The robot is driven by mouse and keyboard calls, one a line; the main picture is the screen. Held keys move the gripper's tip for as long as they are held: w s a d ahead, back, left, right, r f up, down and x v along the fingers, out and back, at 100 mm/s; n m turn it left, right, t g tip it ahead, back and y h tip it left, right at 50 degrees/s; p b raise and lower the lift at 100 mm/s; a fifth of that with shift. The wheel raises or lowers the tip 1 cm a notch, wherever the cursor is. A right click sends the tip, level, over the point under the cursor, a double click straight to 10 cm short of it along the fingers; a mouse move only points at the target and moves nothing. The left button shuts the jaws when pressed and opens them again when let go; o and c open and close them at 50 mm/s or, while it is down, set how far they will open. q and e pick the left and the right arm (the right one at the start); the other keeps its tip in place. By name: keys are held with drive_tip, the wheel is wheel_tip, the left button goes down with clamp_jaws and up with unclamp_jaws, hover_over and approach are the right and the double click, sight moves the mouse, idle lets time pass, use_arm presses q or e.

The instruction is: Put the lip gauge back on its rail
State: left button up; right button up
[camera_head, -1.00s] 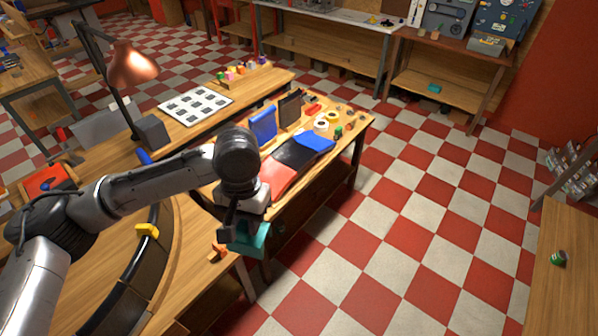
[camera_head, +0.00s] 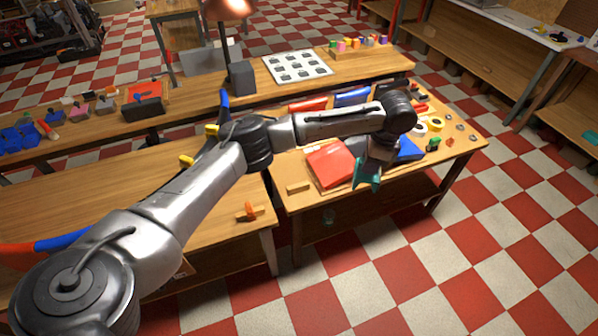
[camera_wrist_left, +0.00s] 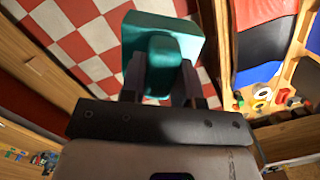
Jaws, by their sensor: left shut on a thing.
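My left gripper (camera_head: 373,155) is shut on a teal block-like piece, the likely lip gauge (camera_head: 366,175). It holds the piece in the air over the front edge of the right-hand bench. In the left wrist view the gauge (camera_wrist_left: 188,38) shows as a wide teal plate with a thicker middle between the two fingers (camera_wrist_left: 160,85). The checkered floor is behind it there. I cannot pick out the rail for certain; my left arm covers much of the curved part on the left bench. My right gripper is not in view.
The right-hand bench (camera_head: 300,200) carries a red panel (camera_head: 330,165), a blue panel (camera_head: 409,151), tape rolls (camera_head: 435,125) and small parts. An orange piece (camera_head: 250,211) lies on the left bench (camera_head: 100,200). A lamp (camera_head: 230,10) and a white sheet (camera_head: 297,67) are behind. Floor at right is clear.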

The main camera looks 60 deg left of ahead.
use_arm(q)
drive_tip(key=s+a+f+m+b, duration=0.2)
drive_tip(key=a+f+m+b, duration=0.3)
drive_tip(key=a+f, duration=0.7)
drive_tip(key=s+a+f+m+t+b, duration=0.1)
drive_tip(key=a+f+m+b, duration=0.4)
drive_tip(key=a+f, duration=0.6)
drive_tip(key=s+a+m, duration=0.1)
drive_tip(key=a, duration=0.4)
drive_tip(key=shift+s+f+m+t+y+b, duration=0.3)
drive_tip(key=shift+f+b, duration=0.05)
drive_tip(key=shift+f+b, duration=1.9)
drive_tip(key=shift+f, duration=1.9)
drive_tip(key=shift+f+b, duration=0.55)
drive_tip(key=shift+f, duration=0.3)
drive_tip(key=shift+f, duration=0.35)
